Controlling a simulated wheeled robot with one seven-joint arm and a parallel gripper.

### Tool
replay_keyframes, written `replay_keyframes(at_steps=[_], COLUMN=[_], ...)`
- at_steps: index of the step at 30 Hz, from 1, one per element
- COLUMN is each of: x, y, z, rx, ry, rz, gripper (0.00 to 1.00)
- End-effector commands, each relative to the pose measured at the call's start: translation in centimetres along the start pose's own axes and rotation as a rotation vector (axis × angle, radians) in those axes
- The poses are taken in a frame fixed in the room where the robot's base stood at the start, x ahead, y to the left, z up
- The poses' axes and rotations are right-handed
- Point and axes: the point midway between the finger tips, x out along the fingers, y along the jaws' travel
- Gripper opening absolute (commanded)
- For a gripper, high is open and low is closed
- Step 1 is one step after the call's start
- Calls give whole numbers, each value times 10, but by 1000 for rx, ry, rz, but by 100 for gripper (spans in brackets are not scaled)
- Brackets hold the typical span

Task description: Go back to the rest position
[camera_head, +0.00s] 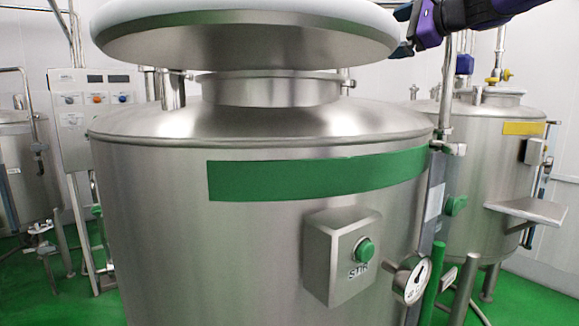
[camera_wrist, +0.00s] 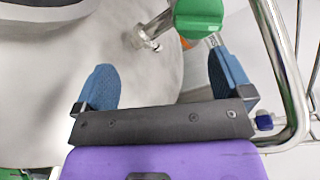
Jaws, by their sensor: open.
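My gripper (camera_wrist: 160,88) shows in the wrist view with its two blue fingers wide apart and nothing between them. In the head view my arm comes in at the upper right, and my gripper (camera_head: 401,30) is beside the right edge of the raised round lid (camera_head: 245,45). I cannot tell there whether it touches the lid. The lid hangs above the neck (camera_head: 270,90) of the large steel tank (camera_head: 160,240). In the wrist view a green knob (camera_wrist: 199,16) lies just beyond the fingers, nearer the right one.
The tank carries a green band (camera_head: 315,178), a STIR box (camera_head: 341,255) with a green button, and a gauge (camera_head: 411,280). A yellow-labelled tank (camera_head: 490,165) with a steel shelf (camera_head: 530,210) stands at right. A control panel (camera_head: 97,115) stands at left. Curved pipe (camera_wrist: 283,75) runs beside the right finger.

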Motion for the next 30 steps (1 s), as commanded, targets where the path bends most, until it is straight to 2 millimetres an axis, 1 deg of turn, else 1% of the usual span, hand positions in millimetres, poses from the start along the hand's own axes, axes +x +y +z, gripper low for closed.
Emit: replay_keyframes(at_steps=[1,2,3,5,6,7,8,9,11,12,13,14,15,17,18,21,24,27,30], x=[-8,-13,-22,-37,-48,-57,-66,-79,-100,-115,-126,-138,-154,-178,-194,-228,-253,-268,-275], y=[24,40,62,96,119,135,151,173,204,225,240,256,276,306,324,364,392,408,415], z=[12,16,22,27,30,31,32,33,33,32,31,29,26,21,16,6,-4,-11,-14], rx=[-78,-132,-209,-323,-399,-456,-512,-585,-694,-766,-821,-875,-947,-1054,-1121,-1268,-1379,-1445,-1475], ry=[18,32,51,73,84,91,97,101,105,104,100,95,87,71,57,17,-18,-44,-56], rz=[59,99,156,244,304,348,392,450,537,595,640,685,745,834,891,1016,1110,1168,1195], gripper=[98,98,98,98,98,98,98,98,98,98,98,98,98,98,98,98,98,98,98])
